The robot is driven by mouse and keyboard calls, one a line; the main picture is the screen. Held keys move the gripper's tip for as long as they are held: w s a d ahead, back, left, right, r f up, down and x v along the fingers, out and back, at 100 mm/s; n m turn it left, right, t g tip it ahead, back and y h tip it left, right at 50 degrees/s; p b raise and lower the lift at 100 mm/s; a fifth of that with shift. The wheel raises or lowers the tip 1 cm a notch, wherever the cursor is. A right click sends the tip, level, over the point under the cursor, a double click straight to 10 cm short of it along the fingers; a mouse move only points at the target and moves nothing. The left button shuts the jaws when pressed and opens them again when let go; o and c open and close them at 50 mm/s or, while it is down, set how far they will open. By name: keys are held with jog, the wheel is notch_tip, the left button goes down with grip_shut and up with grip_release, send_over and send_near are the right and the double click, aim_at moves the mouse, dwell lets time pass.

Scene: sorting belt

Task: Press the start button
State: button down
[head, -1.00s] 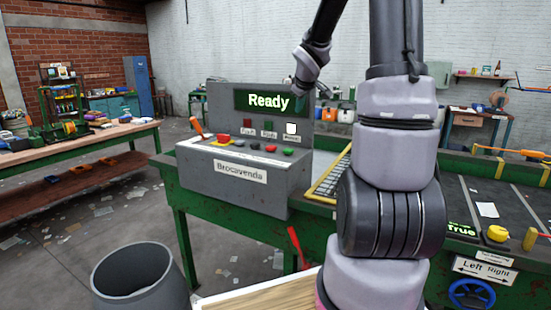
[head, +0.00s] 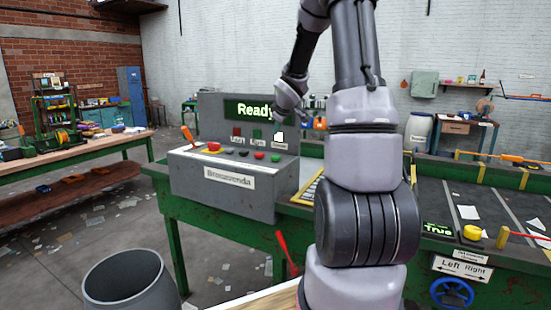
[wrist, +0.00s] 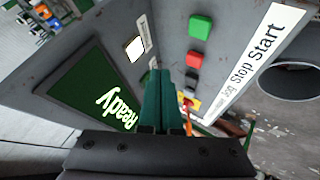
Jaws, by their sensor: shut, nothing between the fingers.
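The grey control console (head: 225,200) stands on the green bench, left of my arm in the head view. Its sloped top carries a green button (head: 276,158), a red button (head: 259,156) and dark buttons (head: 243,153). In the wrist view the green button (wrist: 200,27) lies beside the word Start on the label (wrist: 258,55), with the red button (wrist: 194,60) by Stop. My gripper (wrist: 160,74) is shut and empty, its teal fingers apart from the green button in the picture. In the head view the fingertips are not clear.
The console's upright screen (head: 240,109) reads Ready, with a lit white lamp (head: 279,137) below. An orange-handled lever (head: 187,134) stands at the console's left. A grey bin (head: 125,275) is in front. The conveyor (head: 440,200) runs at right.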

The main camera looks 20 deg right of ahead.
aim_at(277, 157)
jog(key=shift+f, duration=3.65)
jog(key=shift+f, duration=0.1)
jog(key=shift+f, duration=0.3)
jog(key=shift+f, duration=0.55)
jog(key=shift+r, duration=0.95)
jog(key=shift+d+r, duration=0.1)
jog(key=shift+r, duration=2.45)
